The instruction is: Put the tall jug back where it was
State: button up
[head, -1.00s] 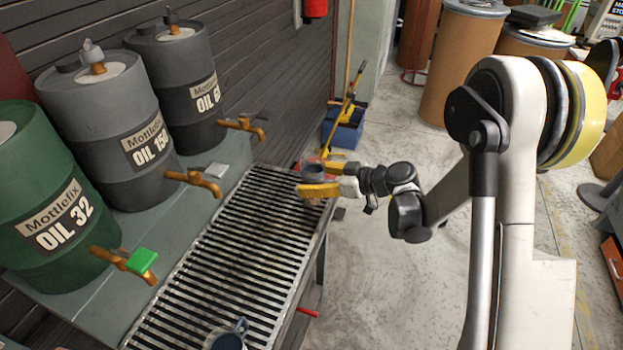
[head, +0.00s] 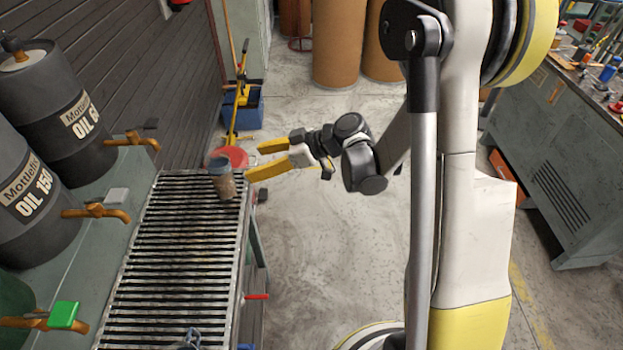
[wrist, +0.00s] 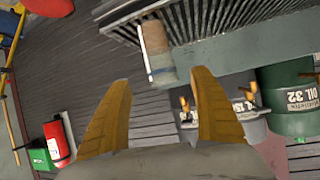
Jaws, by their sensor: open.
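The tall jug (head: 222,177), grey at the top and brownish below, stands at the far right corner of the slatted grate (head: 185,235). In the wrist view the jug (wrist: 157,52) shows beyond the fingertips, at the grate's edge. My gripper (head: 252,163) is open, its yellow fingers pointing left, just right of the jug. The fingers look clear of it and hold nothing; the gripper's empty gap also shows in the wrist view (wrist: 161,80).
A second jug (head: 191,341) is at the grate's near end, cut off by the frame. Oil drums with taps, such as the OIL 150 drum (head: 35,205), line the left. A red round thing (head: 236,155) is behind the tall jug.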

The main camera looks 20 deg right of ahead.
jog(key=s+d+r+m+h, duration=0.3)
jog(key=s, duration=0.4)
jog(key=s+d+r+m+h, duration=0.2)
jog(key=s+r+m+h, duration=0.1)
jog(key=s, duration=0.4)
jog(key=s+d+r+m+h, duration=0.3)
jog(key=s+r+m+h, duration=0.1)
jog(key=s, duration=0.3)
jog(key=shift+s+d+m+t+h, duration=0.3)
jog(key=shift+d+m+t+h, duration=0.1)
jog(key=shift+m+h, duration=0.15)
